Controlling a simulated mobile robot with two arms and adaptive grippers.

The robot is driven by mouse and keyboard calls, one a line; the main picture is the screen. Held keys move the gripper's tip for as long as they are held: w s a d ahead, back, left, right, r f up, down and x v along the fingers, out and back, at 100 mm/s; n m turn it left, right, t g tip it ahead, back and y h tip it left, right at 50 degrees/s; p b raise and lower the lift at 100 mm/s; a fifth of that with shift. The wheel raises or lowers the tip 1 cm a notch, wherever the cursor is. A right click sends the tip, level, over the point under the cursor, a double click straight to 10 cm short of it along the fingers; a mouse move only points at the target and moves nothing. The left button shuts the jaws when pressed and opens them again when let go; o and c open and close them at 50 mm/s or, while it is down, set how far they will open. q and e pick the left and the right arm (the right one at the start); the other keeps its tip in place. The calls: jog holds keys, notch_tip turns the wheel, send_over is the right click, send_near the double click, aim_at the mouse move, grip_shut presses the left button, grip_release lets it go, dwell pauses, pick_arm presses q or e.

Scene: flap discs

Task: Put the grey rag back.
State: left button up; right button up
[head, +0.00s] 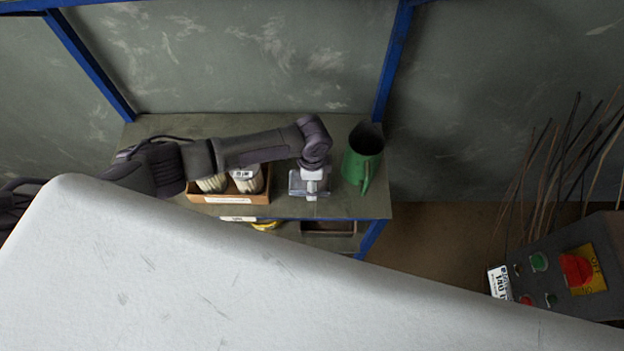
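I cannot make out a grey rag anywhere in the head view. My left arm reaches in from the left over a grey-topped shelf (345,205). My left gripper (310,186) points down at the shelf's front part, between a cardboard box and a green jug. A small pale, partly see-through shape shows around the gripper's end; I cannot tell whether it is part of the gripper or a separate thing. The fingers are too small to read as open or shut. My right gripper is out of view.
The cardboard box (235,199) holds flap discs (248,182). The green jug (362,158) stands at the right end. A dark tray (328,228) and a yellow item (265,225) sit lower. A large pale surface fills the foreground. A control box (565,275) stands at right.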

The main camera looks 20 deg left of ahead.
pick_arm(q)
jog(key=shift+f, duration=0.2)
jog(key=o, duration=1.2)
jog(key=shift+r, duration=0.1)
notch_tip(320, 180, up, 12)
jog(key=b, duration=0.1)
jog(key=shift+r, duration=0.15)
